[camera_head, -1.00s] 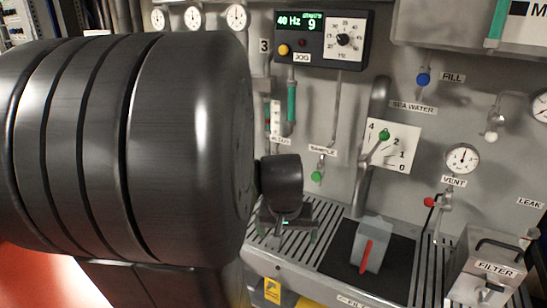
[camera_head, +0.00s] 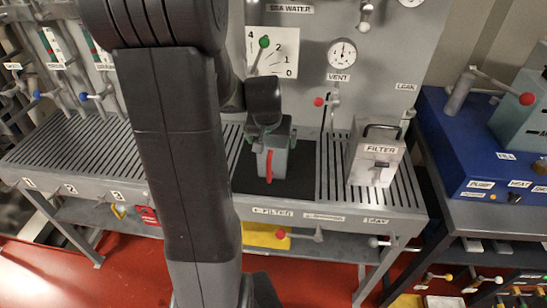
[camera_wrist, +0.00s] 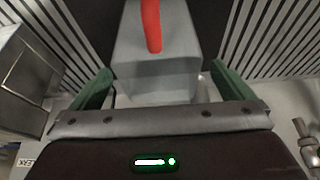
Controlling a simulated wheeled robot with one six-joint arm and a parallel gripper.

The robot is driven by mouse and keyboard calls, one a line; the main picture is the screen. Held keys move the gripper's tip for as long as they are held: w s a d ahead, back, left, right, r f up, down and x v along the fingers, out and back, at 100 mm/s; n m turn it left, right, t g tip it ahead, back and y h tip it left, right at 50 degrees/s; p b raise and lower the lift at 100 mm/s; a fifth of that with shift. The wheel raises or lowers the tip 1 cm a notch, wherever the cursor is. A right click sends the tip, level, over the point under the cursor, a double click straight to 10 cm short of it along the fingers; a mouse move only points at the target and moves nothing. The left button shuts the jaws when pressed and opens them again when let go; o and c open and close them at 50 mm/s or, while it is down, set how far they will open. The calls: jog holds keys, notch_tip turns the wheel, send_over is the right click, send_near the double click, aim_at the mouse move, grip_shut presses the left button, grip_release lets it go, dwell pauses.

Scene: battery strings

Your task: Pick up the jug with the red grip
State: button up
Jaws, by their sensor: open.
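The jug (camera_head: 279,160) is a grey, box-like vessel with a red grip (camera_head: 268,167) on its front. It stands upright on a black mat (camera_head: 302,178) set in the slatted bench. My gripper (camera_head: 266,128) is at the top of the jug, partly hiding it. In the wrist view the jug (camera_wrist: 155,75) lies between my two green fingers (camera_wrist: 162,86), with the red grip (camera_wrist: 152,25) pointing away from the palm. The fingers are open, with a narrow gap seen at each side of the jug.
A metal filter box (camera_head: 376,155) with a handle stands to the right on the slats. A vent gauge (camera_head: 341,54), red-knobbed valve (camera_head: 319,102) and green-knobbed lever (camera_head: 263,43) are on the panel behind. A blue unit (camera_head: 460,150) is farther right. The left slats (camera_head: 80,140) are clear.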

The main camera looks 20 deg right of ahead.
jog(key=shift+p+x, duration=0.45)
jog(key=shift+x, duration=2.55)
jog(key=shift+s, duration=0.15)
jog(key=shift+c, duration=0.4)
jog(key=c, duration=0.9)
